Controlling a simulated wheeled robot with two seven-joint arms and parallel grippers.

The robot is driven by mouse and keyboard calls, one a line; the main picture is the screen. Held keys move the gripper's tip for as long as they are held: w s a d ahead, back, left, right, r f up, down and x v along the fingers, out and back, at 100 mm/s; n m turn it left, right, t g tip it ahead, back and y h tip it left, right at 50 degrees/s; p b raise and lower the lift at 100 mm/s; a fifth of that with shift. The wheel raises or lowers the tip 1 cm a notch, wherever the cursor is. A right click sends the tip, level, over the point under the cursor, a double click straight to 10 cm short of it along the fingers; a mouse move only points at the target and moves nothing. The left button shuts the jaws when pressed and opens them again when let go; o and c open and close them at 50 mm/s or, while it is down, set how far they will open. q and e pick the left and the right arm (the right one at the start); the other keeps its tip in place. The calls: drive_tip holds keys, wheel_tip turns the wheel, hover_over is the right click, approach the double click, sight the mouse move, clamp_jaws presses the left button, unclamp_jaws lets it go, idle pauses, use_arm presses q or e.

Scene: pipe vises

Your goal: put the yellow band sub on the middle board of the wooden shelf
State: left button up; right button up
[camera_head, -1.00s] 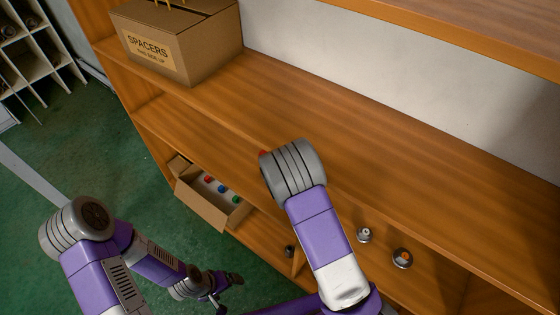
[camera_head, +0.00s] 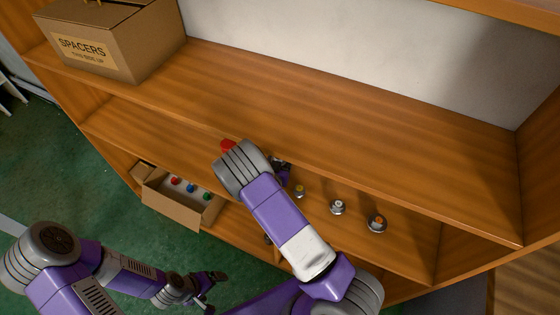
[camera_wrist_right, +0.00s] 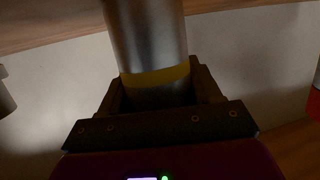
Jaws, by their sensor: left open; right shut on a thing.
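The yellow band sub (camera_wrist_right: 158,75), a grey metal cylinder with a yellow band, is between the jaws of my right gripper (camera_wrist_right: 155,95) in the right wrist view. That gripper is shut on it. In the head view my right gripper (camera_head: 284,172) is mostly hidden behind my own forearm, over the middle board (camera_head: 410,215) of the wooden shelf. A small yellow-topped metal piece (camera_head: 299,191) shows beside it; I cannot tell whether it is the held sub. My left gripper (camera_head: 213,290) is open and empty, low in front of the shelf.
Two metal pieces, one white-topped (camera_head: 337,207) and one orange-topped (camera_head: 377,224), stand right of the gripper. A red piece (camera_head: 228,145) is at its left. The spacers box (camera_head: 110,45) stands on the upper board. An open carton (camera_head: 180,208) with coloured pieces sits lower left.

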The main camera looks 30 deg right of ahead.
drive_tip(key=shift+f, duration=0.15)
drive_tip(key=o, duration=1.5)
drive_tip(key=shift+r, duration=0.25)
drive_tip(key=p+v, duration=0.1)
drive_tip(key=v, duration=1.1)
drive_tip(key=shift+f, duration=0.1)
